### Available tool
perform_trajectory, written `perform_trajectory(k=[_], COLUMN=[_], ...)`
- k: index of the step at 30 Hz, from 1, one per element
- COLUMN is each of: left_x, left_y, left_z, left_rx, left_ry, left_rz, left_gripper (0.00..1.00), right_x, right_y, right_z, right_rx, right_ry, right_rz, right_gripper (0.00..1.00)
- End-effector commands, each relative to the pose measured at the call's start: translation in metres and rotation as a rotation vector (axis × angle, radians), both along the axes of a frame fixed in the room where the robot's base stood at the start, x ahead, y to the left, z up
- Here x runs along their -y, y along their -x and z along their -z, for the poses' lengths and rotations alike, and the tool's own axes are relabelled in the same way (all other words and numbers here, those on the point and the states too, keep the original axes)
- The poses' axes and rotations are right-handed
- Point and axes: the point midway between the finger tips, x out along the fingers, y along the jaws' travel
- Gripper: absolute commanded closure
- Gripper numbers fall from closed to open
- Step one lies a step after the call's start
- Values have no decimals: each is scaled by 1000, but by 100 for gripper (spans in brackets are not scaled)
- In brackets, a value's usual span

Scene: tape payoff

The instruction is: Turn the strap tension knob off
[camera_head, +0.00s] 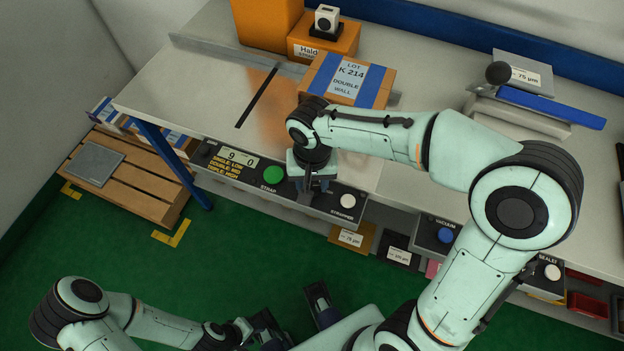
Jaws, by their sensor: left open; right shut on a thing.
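A dark control panel (225,177) runs along the front edge of the bench. It carries a green button (273,175) labelled STRAP and a white knob (347,200) labelled STRAPPER. My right gripper (314,187) reaches down to the panel between these two. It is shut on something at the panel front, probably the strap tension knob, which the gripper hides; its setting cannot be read. My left gripper (296,317) is open and empty, low at the bottom of the view over the green floor, away from the panel.
A display (240,157) with a yellow-lettered tension list sits on the panel's left. A blue VACUUM button (446,235) lies farther right. A wooden pallet (140,185) rests on the floor at left.

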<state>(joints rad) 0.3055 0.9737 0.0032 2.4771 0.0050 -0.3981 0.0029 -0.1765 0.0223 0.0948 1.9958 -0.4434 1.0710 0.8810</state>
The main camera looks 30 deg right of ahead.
Motion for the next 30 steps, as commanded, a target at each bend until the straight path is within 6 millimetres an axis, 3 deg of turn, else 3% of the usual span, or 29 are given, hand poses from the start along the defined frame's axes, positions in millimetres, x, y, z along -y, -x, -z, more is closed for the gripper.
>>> perform_trajectory(k=[8,30], left_x=[0,0], left_y=[2,1], left_z=[-5,-27], left_rx=[-8,-17], left_ry=[1,2], left_rz=[2,4], left_gripper=[57,57], right_x=[0,0], right_y=[0,0], right_z=[-1,-2], right_rx=[0,1], right_ry=[0,0], right_rz=[-159,-855], right_gripper=[88,88])
